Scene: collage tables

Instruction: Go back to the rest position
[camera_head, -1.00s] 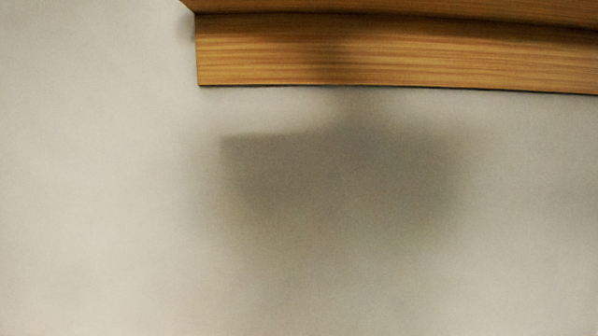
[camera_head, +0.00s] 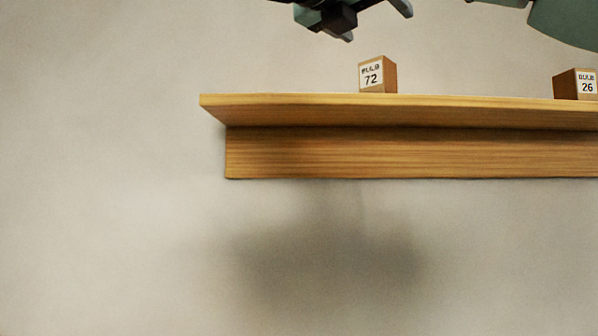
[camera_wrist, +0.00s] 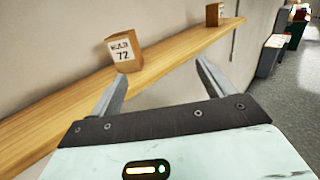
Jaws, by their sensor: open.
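My gripper (camera_head: 375,18) shows at the top edge of the head view, above the shelf and partly cut off. In the wrist view my gripper (camera_wrist: 165,88) has its two fingers spread apart with nothing between them. A small wooden block labelled 72 (camera_head: 377,75) stands on the wooden shelf (camera_head: 400,112) just below my gripper. The block labelled 72 also shows in the wrist view (camera_wrist: 124,53), beyond the left fingertip and apart from the fingers as far as I can tell. My arm is mostly out of the head view.
A second block, labelled 26 (camera_head: 576,85), stands farther right on the shelf; a block also stands at the shelf's far end in the wrist view (camera_wrist: 214,14). The wall below the shelf is bare. Dark and coloured objects (camera_wrist: 272,52) stand along the wall at right.

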